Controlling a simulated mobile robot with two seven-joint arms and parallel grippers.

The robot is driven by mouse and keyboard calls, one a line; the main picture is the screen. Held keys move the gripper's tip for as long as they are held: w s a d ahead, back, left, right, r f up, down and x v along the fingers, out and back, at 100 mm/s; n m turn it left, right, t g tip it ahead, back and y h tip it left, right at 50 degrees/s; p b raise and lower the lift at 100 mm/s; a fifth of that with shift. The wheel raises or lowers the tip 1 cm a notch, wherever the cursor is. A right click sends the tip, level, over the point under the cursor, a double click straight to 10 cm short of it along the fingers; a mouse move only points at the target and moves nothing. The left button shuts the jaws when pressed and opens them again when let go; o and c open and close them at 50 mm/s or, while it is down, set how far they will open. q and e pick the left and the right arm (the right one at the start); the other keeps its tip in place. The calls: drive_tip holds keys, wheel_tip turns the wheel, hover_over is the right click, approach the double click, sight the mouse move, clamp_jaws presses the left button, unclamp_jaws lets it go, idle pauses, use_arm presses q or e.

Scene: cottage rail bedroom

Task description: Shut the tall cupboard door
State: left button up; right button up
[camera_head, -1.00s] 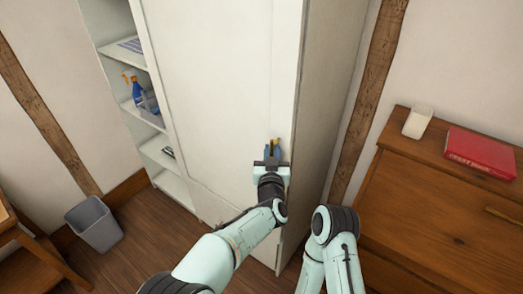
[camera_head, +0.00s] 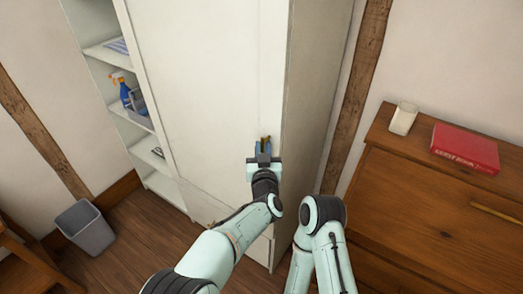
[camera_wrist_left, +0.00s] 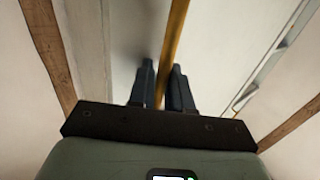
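The tall cupboard door (camera_head: 205,90) is a plain white panel. Open shelves (camera_head: 112,50) show to its left, so the cupboard's left part is uncovered. A brass bar handle (camera_head: 266,140) sits near the door's right edge; it also shows in the left wrist view (camera_wrist_left: 176,35). My left gripper (camera_head: 262,148) is at this handle. In the left wrist view its two dark fingers (camera_wrist_left: 164,88) stand close on both sides of the bar and look shut on it. My right arm shows beside the cupboard's right side, but its gripper is out of view.
A grey bin (camera_head: 86,228) stands on the floor at left. A spray bottle (camera_head: 125,92) and basket are on a shelf. Wooden furniture edges in at lower left.

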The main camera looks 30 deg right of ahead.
use_arm(q)
drive_tip(key=b+v, duration=0.4)
drive_tip(key=v, duration=0.9)
drive_tip(key=shift+s, duration=0.2)
use_arm(e)
drive_tip(key=f, duration=0.1)
drive_tip(key=s+f, duration=0.1)
drive_tip(key=f, duration=0.1)
drive_tip(key=s+f, duration=0.1)
drive_tip(key=shift+s+d+f, duration=0.15)
drive_tip(key=shift+s+f, duration=0.05)
drive_tip(key=shift+f, duration=0.2)
use_arm(q)
drive_tip(key=shift+a+f, duration=0.1)
drive_tip(key=shift+a, duration=0.05)
